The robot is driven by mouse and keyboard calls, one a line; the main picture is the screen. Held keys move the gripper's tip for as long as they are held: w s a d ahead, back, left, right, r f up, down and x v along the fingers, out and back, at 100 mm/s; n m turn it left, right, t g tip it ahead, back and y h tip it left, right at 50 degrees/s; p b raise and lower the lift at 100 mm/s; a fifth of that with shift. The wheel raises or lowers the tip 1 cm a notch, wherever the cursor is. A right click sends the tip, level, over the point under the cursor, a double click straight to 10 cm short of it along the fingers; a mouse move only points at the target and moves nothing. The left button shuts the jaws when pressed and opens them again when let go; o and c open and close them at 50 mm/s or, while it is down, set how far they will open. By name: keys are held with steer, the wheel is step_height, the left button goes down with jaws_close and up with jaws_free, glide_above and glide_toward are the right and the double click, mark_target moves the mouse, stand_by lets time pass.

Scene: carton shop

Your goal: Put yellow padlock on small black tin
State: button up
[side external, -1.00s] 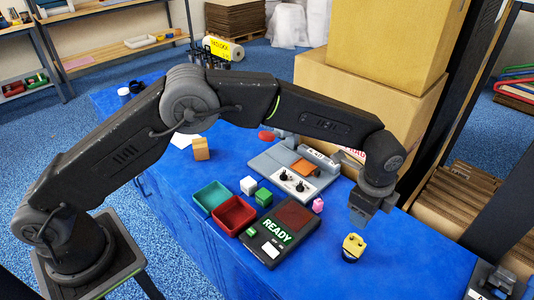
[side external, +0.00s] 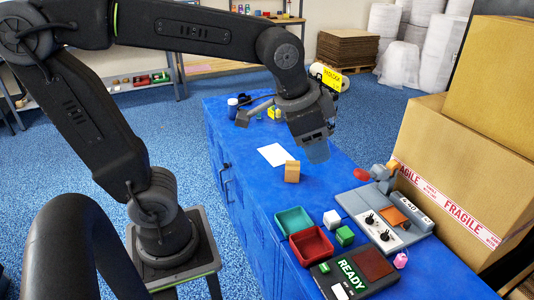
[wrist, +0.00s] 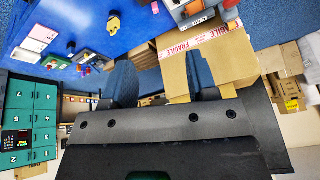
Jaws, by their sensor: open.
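In the wrist view, a yellow thing with dark markings (wrist: 113,22), which looks like the padlock, stands on the blue table. A dark part shows at it, but it is too small to tell whether that is the black tin beneath. My gripper (side external: 318,152) is up over the far part of the table, well away from the yellow thing. Its fingers (wrist: 163,80) are apart in the wrist view, with nothing between them.
A wooden block (side external: 292,172) and white paper (side external: 273,155) lie below my gripper. Large cartons (side external: 465,165) rise at right.

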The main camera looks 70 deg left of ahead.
steer(key=s+a+f+n+t, duration=0.1)
steer(key=s+a+f+n, duration=0.2)
steer(key=s, duration=0.5)
steer(key=shift+s+a+n, duration=0.15)
steer(key=shift+n, duration=0.35)
stand_by(0.5)
